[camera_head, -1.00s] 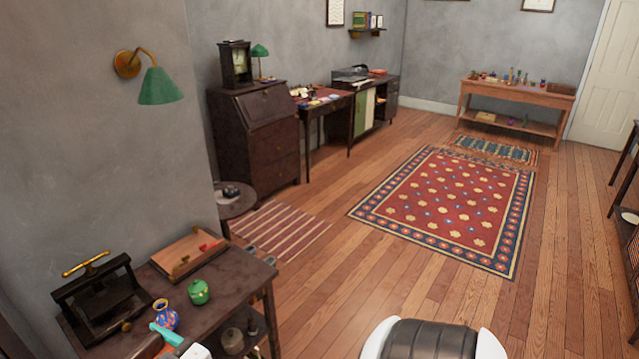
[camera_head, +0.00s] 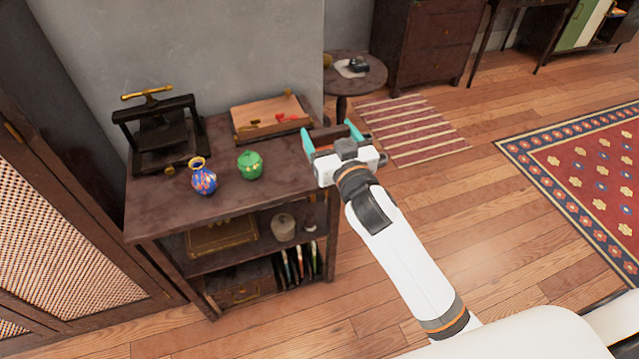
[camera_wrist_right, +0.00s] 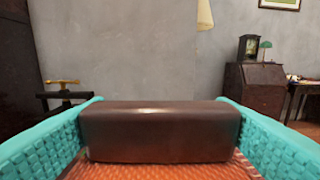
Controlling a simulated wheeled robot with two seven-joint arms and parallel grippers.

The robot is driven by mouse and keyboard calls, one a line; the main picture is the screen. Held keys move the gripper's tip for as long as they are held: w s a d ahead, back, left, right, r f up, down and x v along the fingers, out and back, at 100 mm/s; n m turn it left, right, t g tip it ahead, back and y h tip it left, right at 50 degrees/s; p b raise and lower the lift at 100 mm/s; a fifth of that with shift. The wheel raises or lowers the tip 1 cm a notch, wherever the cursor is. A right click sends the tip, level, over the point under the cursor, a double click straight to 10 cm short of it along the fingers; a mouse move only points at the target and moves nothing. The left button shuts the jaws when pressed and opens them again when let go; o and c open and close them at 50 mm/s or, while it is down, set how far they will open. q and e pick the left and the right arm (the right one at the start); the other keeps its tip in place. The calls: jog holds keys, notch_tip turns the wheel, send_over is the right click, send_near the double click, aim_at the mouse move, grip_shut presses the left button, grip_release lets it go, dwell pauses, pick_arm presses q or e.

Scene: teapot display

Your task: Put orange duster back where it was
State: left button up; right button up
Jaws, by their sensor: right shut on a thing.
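My right gripper (camera_head: 333,131) has teal fingers and hovers over the right end of the dark brown shelf table (camera_head: 165,215). It is shut on the duster (camera_head: 328,137), of which the head view shows a brown block. In the right wrist view the duster (camera_wrist_right: 160,130) spans between both fingers, with a dark brown back and an orange textured part below it. The gap under the duster cannot be told exactly. My left gripper is not in view.
On the tabletop stand a black press (camera_head: 165,130), a blue patterned vase (camera_head: 203,177), a green pot (camera_head: 250,165) and a shallow wooden box (camera_head: 268,115) with red items. A round side table (camera_head: 372,82) stands behind. The front right of the tabletop is bare.

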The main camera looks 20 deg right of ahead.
pick_arm(q)
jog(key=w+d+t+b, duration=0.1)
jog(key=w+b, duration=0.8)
jog(key=b, duration=0.6)
pick_arm(e)
jog(key=w+f, duration=0.4)
jog(key=w+f+b, duration=0.1)
jog(key=w+f, duration=0.3)
jog(key=f, duration=0.1)
jog(key=w+d+f, duration=0.1)
jog(key=w+f, duration=0.4)
jog(key=shift+b, duration=0.35)
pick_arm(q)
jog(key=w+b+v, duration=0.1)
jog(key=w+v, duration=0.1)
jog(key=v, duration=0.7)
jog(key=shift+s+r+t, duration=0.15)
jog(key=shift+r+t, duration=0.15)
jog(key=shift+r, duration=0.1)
pick_arm(e)
jog(key=shift+a+f, duration=0.1)
jog(key=shift+f, duration=2.15)
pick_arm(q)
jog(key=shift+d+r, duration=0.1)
pick_arm(e)
jog(key=shift+f, duration=0.1)
jog(key=o, duration=0.6)
jog(key=shift+o, duration=1.4)
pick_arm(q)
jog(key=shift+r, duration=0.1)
